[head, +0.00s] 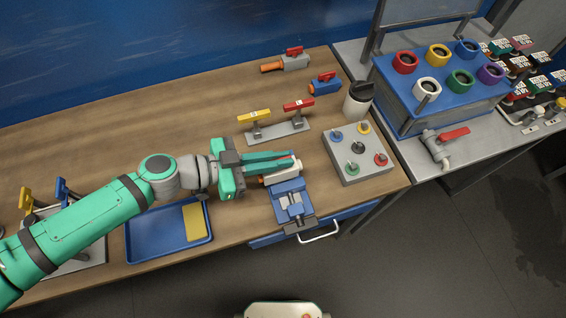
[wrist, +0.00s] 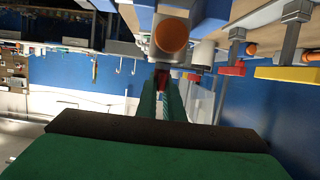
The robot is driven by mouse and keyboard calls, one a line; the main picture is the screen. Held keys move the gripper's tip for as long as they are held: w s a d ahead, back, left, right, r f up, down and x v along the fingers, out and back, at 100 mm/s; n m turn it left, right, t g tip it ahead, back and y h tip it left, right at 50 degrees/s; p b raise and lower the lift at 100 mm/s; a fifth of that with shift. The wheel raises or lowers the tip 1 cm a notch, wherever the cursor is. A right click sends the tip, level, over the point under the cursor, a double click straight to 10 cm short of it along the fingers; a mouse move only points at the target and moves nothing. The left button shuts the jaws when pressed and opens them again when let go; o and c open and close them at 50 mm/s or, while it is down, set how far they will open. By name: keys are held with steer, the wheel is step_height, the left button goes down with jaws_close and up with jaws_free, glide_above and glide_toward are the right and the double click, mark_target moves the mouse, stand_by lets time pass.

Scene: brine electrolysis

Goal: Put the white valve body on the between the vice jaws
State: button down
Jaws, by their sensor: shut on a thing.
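The white valve body (head: 284,174), with an orange end, is at the far end of the blue vice (head: 291,204), at or just above its jaws. I cannot tell whether it touches them. My gripper (head: 291,160) reaches in from the left with its fingers shut on the valve's red handle. In the wrist view the fingers (wrist: 163,100) close on the red handle (wrist: 162,78), and the valve's orange end (wrist: 172,36) faces the camera. The fingers hide part of the valve in the head view.
A stand with yellow and red handles (head: 278,131) is just behind. A grey peg board (head: 357,152) and a white cup (head: 358,100) stand to the right. A blue tray (head: 150,240) with a yellow block lies left. The vice is near the table's front edge.

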steer(key=shift+w+d+f, duration=0.35)
steer(key=shift+w+f, duration=0.1)
steer(key=shift+f, duration=0.2)
steer(key=shift+w+d+f, duration=0.1)
steer(key=shift+w+f, duration=0.05)
steer(key=shift+f, duration=1.6)
steer(key=shift+f, duration=0.15)
steer(key=c, duration=1.9)
jaws_free()
steer(key=shift+a+r, duration=0.2)
steer(key=v, duration=1.1)
steer(key=shift+a, duration=0.3)
steer(key=shift+r, duration=0.1)
